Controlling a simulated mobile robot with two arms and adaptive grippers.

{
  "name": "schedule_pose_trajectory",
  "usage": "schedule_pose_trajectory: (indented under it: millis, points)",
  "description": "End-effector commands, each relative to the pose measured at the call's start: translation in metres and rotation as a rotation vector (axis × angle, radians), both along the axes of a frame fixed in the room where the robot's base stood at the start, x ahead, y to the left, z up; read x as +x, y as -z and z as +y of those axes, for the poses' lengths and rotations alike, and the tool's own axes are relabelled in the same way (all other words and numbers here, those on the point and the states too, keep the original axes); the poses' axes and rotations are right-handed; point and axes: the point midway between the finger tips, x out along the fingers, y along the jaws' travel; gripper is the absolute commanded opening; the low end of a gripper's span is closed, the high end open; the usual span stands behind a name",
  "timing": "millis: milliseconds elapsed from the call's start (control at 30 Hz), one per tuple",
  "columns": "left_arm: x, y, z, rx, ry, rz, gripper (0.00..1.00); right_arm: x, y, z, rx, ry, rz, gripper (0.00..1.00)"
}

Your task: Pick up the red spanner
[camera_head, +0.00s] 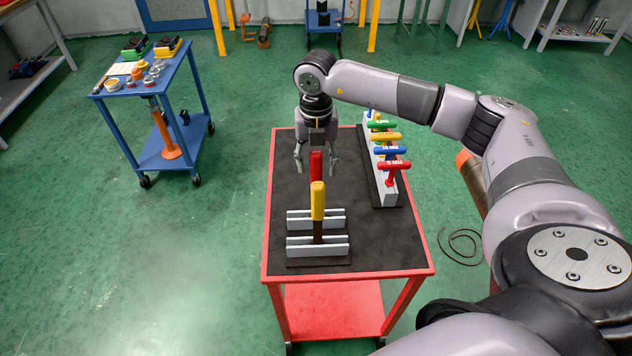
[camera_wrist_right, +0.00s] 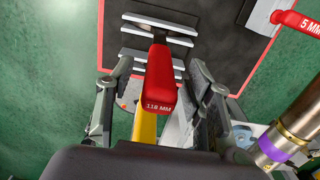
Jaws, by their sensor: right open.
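The red spanner (camera_head: 316,165) stands upright with its handle up, in the slotted grey rack (camera_head: 317,249) on the dark top of the red cart. A yellow-handled spanner (camera_head: 318,200) stands in front of it and hides its lower part. My right gripper (camera_head: 317,164) points down over the red spanner, open, with a finger on either side. In the right wrist view the red handle (camera_wrist_right: 160,84), marked "118 MM", lies between the spread fingers (camera_wrist_right: 162,76), with gaps on both sides. My left gripper is not in view.
A rack (camera_head: 390,198) of coloured T-handles stands along the cart's right side. The cart's front right (camera_head: 385,245) is clear. A blue cart (camera_head: 150,77) with small parts stands at the left. A cable (camera_head: 460,242) lies on the floor.

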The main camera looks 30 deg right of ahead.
Motion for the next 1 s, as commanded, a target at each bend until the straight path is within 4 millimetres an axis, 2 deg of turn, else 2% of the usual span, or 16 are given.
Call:
schedule_pose_trajectory:
  millis: [167, 400, 1000]
  points:
    - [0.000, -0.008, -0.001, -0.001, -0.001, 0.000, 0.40, 0.000, 0.016, 0.001, 0.001, 0.000, 0.001, 0.47]
    - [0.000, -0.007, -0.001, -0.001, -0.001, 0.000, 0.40, 0.000, 0.018, 0.001, 0.001, 0.000, -0.001, 0.47]
    - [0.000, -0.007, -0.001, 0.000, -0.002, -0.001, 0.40, 0.000, 0.017, 0.001, 0.001, 0.000, -0.001, 0.07]
